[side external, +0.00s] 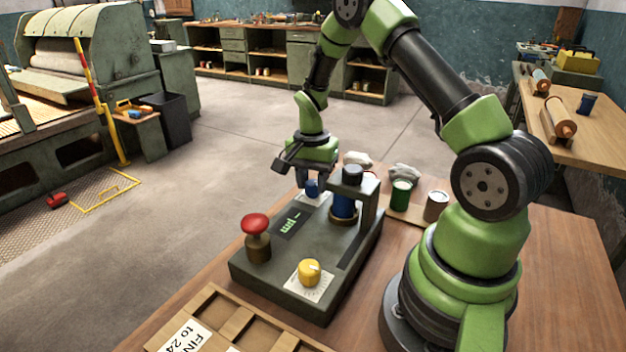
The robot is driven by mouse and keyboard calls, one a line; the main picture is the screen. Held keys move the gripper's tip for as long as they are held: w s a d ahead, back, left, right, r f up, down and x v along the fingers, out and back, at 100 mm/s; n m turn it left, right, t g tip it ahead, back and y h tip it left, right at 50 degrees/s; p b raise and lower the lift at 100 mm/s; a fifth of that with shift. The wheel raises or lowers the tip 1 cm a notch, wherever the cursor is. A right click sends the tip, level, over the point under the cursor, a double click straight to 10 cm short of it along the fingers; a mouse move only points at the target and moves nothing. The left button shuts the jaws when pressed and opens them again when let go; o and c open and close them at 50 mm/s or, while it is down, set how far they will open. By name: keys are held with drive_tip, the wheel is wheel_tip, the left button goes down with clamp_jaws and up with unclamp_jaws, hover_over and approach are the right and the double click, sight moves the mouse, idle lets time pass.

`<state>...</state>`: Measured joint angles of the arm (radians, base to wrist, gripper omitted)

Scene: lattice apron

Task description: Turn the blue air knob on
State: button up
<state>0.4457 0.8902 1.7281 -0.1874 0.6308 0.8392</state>
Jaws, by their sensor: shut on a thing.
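The blue air knob (312,187) stands on a white plate at the far end of the dark control box (270,262). My gripper (307,178) points down over it, with its fingers around the knob and shut on it. The fingers hide part of the knob, and its pointer and markings cannot be read from here. A yellow knob (309,272) on a white dial plate sits at the near end of the same box.
A red mushroom button (256,235) and a bracket (365,205) holding a blue cylinder (343,206) rise from the box close to my gripper. A wooden compartment tray (215,318) lies in front.

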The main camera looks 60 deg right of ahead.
sight(311, 182)
drive_tip(key=n, duration=0.5)
drive_tip(key=shift+n, duration=0.3)
drive_tip(key=n, duration=0.5)
drive_tip(key=shift+n, duration=0.3)
drive_tip(key=o, duration=0.9)
wheel_tip(311, 182, up, 10)
drive_tip(key=shift+w+a, duration=0.1)
drive_tip(key=shift+a, duration=0.05)
